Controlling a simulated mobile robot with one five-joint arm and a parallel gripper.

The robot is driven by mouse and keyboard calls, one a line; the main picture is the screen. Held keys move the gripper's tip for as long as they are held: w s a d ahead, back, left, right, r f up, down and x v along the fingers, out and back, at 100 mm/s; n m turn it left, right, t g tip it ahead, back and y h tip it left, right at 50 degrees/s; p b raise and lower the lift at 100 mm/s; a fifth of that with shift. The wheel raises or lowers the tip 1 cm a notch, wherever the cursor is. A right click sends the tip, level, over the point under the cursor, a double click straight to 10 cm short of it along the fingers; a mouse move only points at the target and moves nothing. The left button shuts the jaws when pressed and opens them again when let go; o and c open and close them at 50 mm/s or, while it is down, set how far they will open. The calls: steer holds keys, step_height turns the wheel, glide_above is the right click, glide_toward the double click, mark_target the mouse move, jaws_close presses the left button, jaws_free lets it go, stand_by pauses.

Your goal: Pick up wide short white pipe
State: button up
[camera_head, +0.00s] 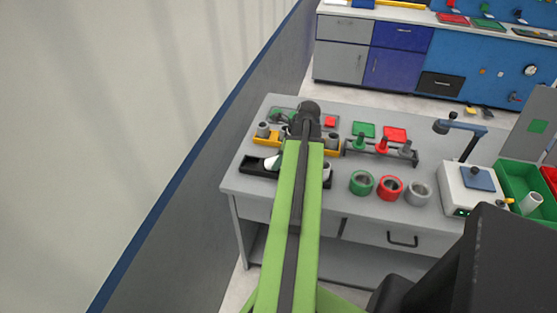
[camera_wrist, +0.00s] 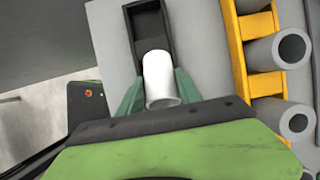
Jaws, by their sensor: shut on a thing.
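A white pipe (camera_wrist: 160,80) stands out in the wrist view, between the two green fingers of my gripper (camera_wrist: 160,92). The fingers are shut on it, one on each side. The pipe is over or in the end of a black tray (camera_wrist: 152,33); I cannot tell whether it is lifted clear. In the head view my green arm covers the gripper's middle, and a bit of white and green shows at the black tray (camera_head: 256,173) left of the arm.
A yellow rack (camera_wrist: 239,60) with grey pipes stands close right of my gripper in the wrist view. On the table, a green ring (camera_head: 361,183), a red ring (camera_head: 389,188) and a grey ring (camera_head: 418,193) stand right of my arm.

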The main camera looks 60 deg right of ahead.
mark_target(275, 158)
step_height(275, 158, up, 5)
steer(key=p, duration=0.4)
steer(key=shift+s+d+f, duration=0.1)
steer(key=s+d+r+p, duration=0.5)
steer(key=s+d, duration=0.1)
steer(key=s, duration=0.3)
steer(key=shift+s+d+r+p, duration=0.2)
steer(key=shift+s+r+p, duration=0.1)
steer(key=shift+p, duration=0.1)
